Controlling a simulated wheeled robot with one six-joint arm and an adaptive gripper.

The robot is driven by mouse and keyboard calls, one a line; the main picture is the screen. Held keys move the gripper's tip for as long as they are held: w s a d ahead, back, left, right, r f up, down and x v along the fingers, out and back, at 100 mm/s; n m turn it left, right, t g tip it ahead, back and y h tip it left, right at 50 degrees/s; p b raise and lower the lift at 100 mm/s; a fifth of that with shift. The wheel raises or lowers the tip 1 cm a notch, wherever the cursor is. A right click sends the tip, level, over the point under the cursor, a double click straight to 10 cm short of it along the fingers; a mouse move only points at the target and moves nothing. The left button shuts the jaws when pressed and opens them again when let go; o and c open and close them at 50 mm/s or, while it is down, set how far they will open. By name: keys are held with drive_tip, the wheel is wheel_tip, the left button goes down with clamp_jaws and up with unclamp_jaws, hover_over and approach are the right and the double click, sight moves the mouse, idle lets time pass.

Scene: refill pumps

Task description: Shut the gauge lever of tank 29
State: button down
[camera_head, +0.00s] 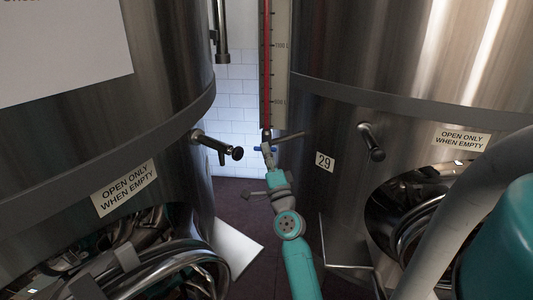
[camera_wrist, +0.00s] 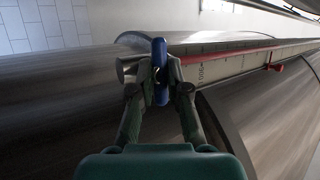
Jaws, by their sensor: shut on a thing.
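Tank 29 (camera_head: 410,95) is the large steel tank on the right in the head view, with a "29" plate (camera_head: 325,161) low on its side. A tall level gauge (camera_head: 279,75) with a red column stands at its left edge. The small blue gauge lever (camera_head: 258,149) is at the foot of the gauge, partly hidden by my gripper (camera_head: 268,150). In the wrist view the blue lever (camera_wrist: 160,72) stands upright between the two fingertips of my gripper (camera_wrist: 161,77), which is shut on it. The valve body behind the lever is mostly hidden.
A second steel tank (camera_head: 165,55) stands close on the left, with a black-tipped tap (camera_head: 217,146) sticking out towards the gap. A steel handle (camera_head: 371,142) projects from tank 29. The gap between the tanks is narrow.

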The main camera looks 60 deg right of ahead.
idle(0.4)
drive_tip(key=c, duration=1.2)
unclamp_jaws()
drive_tip(key=shift+o, duration=0.2)
drive_tip(key=shift+n, duration=0.3)
